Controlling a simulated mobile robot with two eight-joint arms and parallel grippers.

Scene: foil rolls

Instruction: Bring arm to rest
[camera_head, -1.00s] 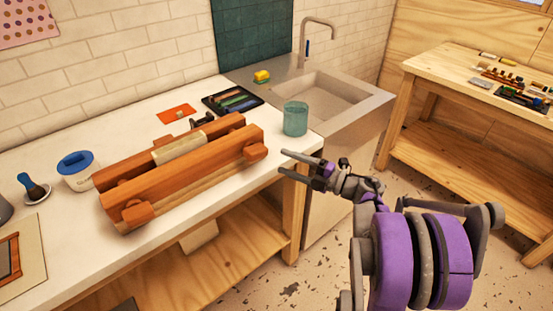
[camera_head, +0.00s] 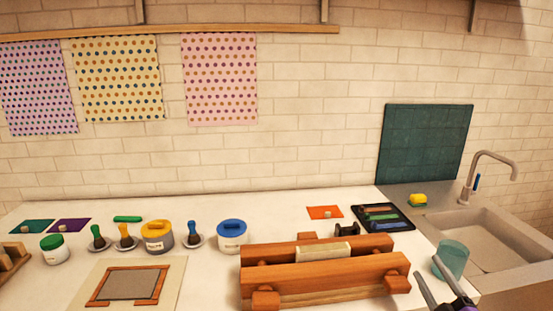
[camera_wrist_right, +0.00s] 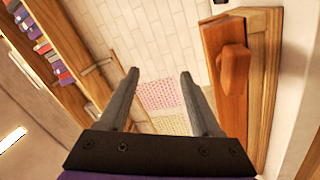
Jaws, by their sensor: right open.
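My right gripper (camera_head: 446,294) is at the lower right edge of the head view, just in front of the teal cup (camera_head: 452,258). Its two grey fingers are apart, and the right wrist view also shows the fingers (camera_wrist_right: 157,90) spread with nothing between them. The wooden roller press (camera_head: 330,278) stands on the white worktop to the left of the gripper, with a pale roll (camera_head: 323,252) on it. Part of the wooden press (camera_wrist_right: 235,75) shows at the right of the wrist view. My left gripper is not in view.
The white worktop (camera_head: 215,290) holds several lidded jars, a framed screen (camera_head: 130,285) and a black tray (camera_head: 383,217) of coloured sticks. A sink (camera_head: 480,240) with a tap lies at the right. Dotted sheets hang on the brick wall.

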